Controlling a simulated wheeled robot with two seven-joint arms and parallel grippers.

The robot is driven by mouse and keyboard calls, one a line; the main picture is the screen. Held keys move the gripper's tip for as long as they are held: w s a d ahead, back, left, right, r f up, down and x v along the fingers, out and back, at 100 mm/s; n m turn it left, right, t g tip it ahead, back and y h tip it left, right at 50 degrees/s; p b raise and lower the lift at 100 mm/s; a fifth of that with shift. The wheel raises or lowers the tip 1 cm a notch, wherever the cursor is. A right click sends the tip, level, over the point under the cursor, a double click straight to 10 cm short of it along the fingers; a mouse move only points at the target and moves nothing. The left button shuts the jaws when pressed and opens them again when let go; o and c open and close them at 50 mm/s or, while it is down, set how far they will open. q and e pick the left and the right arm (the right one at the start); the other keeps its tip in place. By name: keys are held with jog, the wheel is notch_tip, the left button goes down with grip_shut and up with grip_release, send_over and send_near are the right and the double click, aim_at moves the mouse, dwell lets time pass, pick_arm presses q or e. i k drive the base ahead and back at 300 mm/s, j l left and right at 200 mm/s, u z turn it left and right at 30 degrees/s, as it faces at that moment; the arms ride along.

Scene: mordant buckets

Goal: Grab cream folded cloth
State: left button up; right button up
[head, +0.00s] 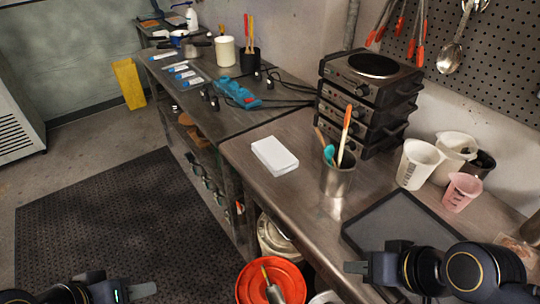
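A pale, white-looking flat block with a folded-cloth shape (274,155) lies on the near metal worktop (262,190), left of the steel cup of utensils. It is the only thing that could be the cream folded cloth; its material is hard to tell. My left gripper (140,290) is at the bottom left, over the floor mat and well away from it. My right gripper (356,268) is at the lower right, near the dark tray and apart from the block. Nothing shows in either gripper, and their finger gaps are not clear.
A steel cup of utensils (338,178) and stacked hot plates (368,100) stand right of the block. A dark tray (400,222) and several measuring jugs lie further right. An orange-red bucket lid (252,290) sits below the worktop edge. The worktop around the block is clear.

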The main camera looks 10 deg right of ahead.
aim_at(278, 159)
jog(key=j+u, duration=0.2)
jog(key=u, duration=0.3)
jog(key=j+u, duration=0.25)
jog(key=u, duration=0.2)
jog(key=i+j+u, duration=0.45)
jog(key=i+j, duration=0.45)
jog(key=i+z, duration=0.6)
jog(key=z, duration=0.2)
jog(key=i+j+z, duration=0.1)
jog(key=i+z, duration=0.15)
jog(key=z, duration=0.15)
jog(key=i+l+z, duration=0.1)
jog(key=z, duration=0.35)
jog(key=i+z, duration=0.25)
jog(key=z, duration=0.15)
jog(key=i+z, duration=0.2)
jog(key=z, duration=0.25)
jog(key=i+z, duration=0.2)
jog(key=z, duration=0.2)
jog(key=i+j+z, duration=0.15)
jog(key=z, duration=0.3)
jog(key=i+j+z, duration=0.15)
jog(key=z, duration=0.25)
jog(key=i+j+z, duration=0.25)
jog(key=k+l, duration=0.05)
